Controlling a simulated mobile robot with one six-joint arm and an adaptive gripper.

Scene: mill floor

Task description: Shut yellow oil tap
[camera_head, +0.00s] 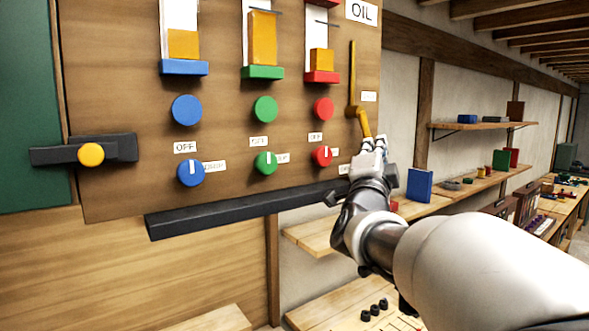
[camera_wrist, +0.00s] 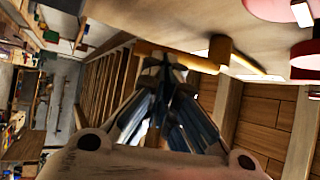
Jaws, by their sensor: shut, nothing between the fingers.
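The yellow oil tap is on the right edge of the wooden panel, below the OIL sign (camera_head: 362,12). Its handle (camera_head: 364,125) slants down and slightly right from a joint at the foot of a thin yellow upright pipe (camera_head: 352,75). In the wrist view the handle (camera_wrist: 195,63) runs from the joint (camera_wrist: 220,48) to behind my fingertips. My gripper (camera_head: 374,145) is shut and empty at the handle's lower end; its tips also show in the wrist view (camera_wrist: 165,66). I cannot tell whether they touch the handle, whose end they partly hide.
The panel carries blue (camera_head: 187,110), green (camera_head: 265,109) and red (camera_head: 323,109) round buttons, knobs below them, and gauges with amber filling above. A dark ledge (camera_head: 240,212) juts out below. Shelves with a blue box (camera_head: 419,185) stand right. A yellow-knobbed latch (camera_head: 91,154) is left.

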